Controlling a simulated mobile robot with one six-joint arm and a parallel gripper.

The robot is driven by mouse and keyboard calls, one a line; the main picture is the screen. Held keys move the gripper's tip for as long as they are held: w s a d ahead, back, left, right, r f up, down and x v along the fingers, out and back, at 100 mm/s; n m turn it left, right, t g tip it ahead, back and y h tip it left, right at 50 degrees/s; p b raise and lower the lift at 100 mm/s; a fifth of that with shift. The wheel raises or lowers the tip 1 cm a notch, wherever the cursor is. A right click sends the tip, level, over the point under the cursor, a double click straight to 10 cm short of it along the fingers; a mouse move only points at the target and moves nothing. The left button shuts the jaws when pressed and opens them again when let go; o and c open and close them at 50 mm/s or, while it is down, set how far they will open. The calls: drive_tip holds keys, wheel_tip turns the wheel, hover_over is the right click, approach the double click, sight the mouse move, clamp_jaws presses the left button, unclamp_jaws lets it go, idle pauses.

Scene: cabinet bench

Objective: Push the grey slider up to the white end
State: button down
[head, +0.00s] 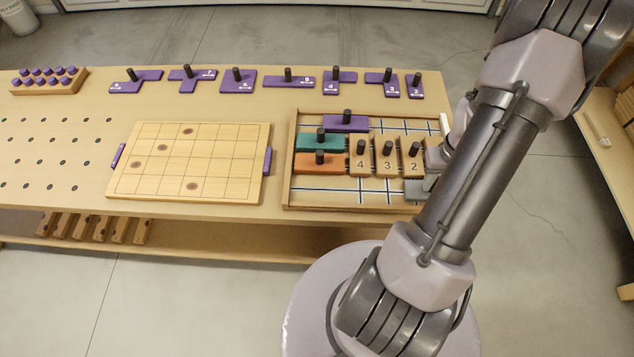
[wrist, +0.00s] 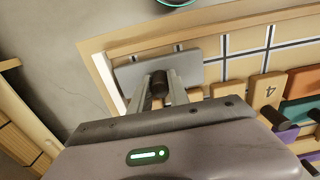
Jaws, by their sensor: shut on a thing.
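The grey slider (wrist: 185,52) is a flat plate with an upright dark knob (wrist: 158,85). My gripper (wrist: 160,80) is shut on that knob, one finger on each side. The white end (wrist: 103,75) is a strip along the left side of the wooden tray in the wrist view. The slider's left edge lies close beside this strip; I cannot tell whether they touch. In the head view the grey slider (head: 418,189) shows at the tray's near right corner, partly hidden by my arm. The white end (head: 445,124) shows only at its far part.
The tray (head: 287,165) also holds wooden blocks numbered 4 (head: 360,163), 3 (head: 387,162) and 2 (head: 413,163), an orange slider (head: 305,166), a green slider (head: 306,143) and a purple one (head: 358,121). Block 2 stands close to my gripper. A grid board (head: 225,160) lies to the left.

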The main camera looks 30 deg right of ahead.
drive_tip(key=c, duration=1.2)
unclamp_jaws()
drive_tip(key=shift+c, duration=0.2)
wheel_tip(320, 180, up, 8)
drive_tip(key=p, duration=0.5)
drive_tip(key=shift+f+p, duration=0.15)
drive_tip(key=shift+p, duration=0.25)
drive_tip(key=shift+f, duration=0.1)
